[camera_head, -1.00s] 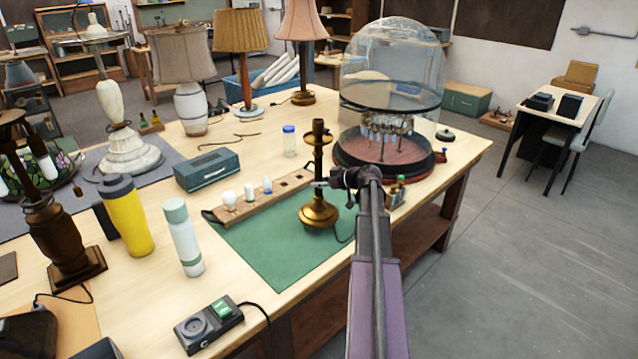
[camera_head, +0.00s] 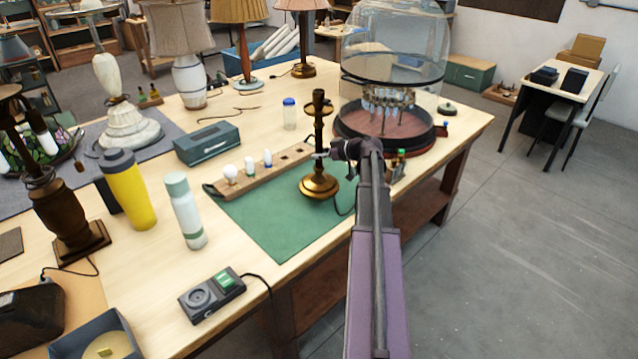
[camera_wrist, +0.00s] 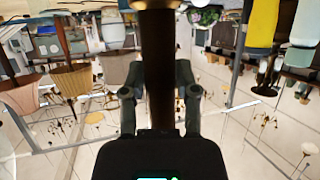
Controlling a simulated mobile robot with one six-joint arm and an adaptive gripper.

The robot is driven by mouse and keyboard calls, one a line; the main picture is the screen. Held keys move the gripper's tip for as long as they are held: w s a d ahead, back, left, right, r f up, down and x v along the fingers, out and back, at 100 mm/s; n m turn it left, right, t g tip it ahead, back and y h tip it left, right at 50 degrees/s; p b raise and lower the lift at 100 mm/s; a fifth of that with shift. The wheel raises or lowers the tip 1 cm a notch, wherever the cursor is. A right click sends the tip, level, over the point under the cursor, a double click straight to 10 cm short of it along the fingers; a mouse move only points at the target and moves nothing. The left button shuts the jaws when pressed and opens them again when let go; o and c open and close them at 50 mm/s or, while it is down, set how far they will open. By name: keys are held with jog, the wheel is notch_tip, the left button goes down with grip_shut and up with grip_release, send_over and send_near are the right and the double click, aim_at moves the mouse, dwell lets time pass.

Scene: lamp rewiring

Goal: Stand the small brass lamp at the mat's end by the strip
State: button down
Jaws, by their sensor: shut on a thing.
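The small brass lamp (camera_head: 319,187) is upright, with a round brass base and a dark upper stem. Its base is over the far right end of the green mat (camera_head: 275,228), beside the end of the wooden strip (camera_head: 247,180), which holds several small bulbs. I cannot tell whether the base touches the mat. My gripper (camera_head: 326,155) is shut on the lamp's stem from the right.
A glass dome (camera_head: 392,85) on a round dark base stands just behind and right of the lamp. A small holder (camera_head: 397,168) is close to my gripper. A white bottle (camera_head: 185,212), a yellow tumbler (camera_head: 130,190) and a switch box (camera_head: 211,294) stand left. The mat's front is bare.

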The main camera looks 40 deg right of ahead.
jog(key=shift+a, duration=0.2)
jog(key=s+a, duration=0.2)
jog(key=a, duration=1.7)
jog(key=shift+a, duration=0.35)
dwell(2.0)
dwell(1.1)
